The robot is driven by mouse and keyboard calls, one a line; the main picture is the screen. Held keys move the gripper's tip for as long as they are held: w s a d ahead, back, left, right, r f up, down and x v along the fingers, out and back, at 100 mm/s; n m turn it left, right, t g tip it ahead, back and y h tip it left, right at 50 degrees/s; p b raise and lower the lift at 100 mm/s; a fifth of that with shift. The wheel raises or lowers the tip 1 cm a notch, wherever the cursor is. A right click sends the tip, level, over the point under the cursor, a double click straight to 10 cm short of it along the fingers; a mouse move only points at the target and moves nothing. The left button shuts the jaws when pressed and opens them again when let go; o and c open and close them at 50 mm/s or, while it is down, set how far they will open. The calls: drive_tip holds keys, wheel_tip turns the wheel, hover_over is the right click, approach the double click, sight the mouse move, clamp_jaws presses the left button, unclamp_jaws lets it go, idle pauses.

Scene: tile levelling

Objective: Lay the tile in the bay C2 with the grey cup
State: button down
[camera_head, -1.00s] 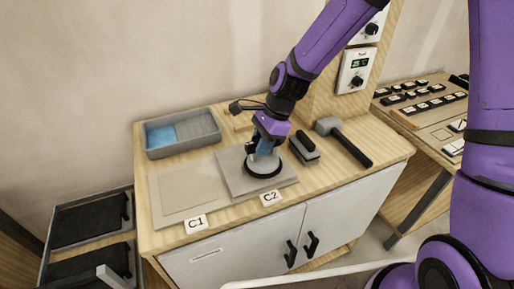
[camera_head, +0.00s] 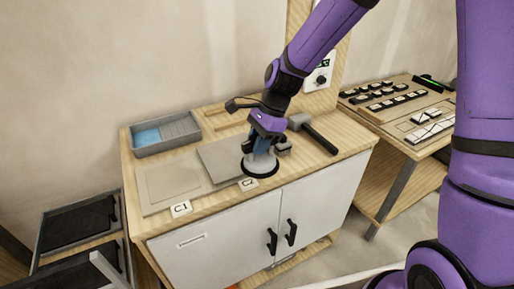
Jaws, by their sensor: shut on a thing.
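My gripper (camera_head: 262,147) is shut on the grey cup (camera_head: 261,158), a pale grey holder with a dark round rim at its base. The cup is upright and stands in front of the right part of the grey tile (camera_head: 219,158), near its front right corner. I cannot tell whether its rim touches the tile. The tile lies at the bay marked by the C2 label (camera_head: 248,184). Its right part is hidden by the cup and gripper. I cannot tell whether it sits level.
The bay marked C1 (camera_head: 181,208) is left of the tile. A grey tray (camera_head: 171,147) with blue inside stands at the back left. A dark block tool (camera_head: 284,148) and a mallet (camera_head: 320,138) lie close right of my gripper. Cabinet doors face the front.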

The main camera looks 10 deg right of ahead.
sight(254, 137)
drive_tip(key=shift+r, duration=2.25)
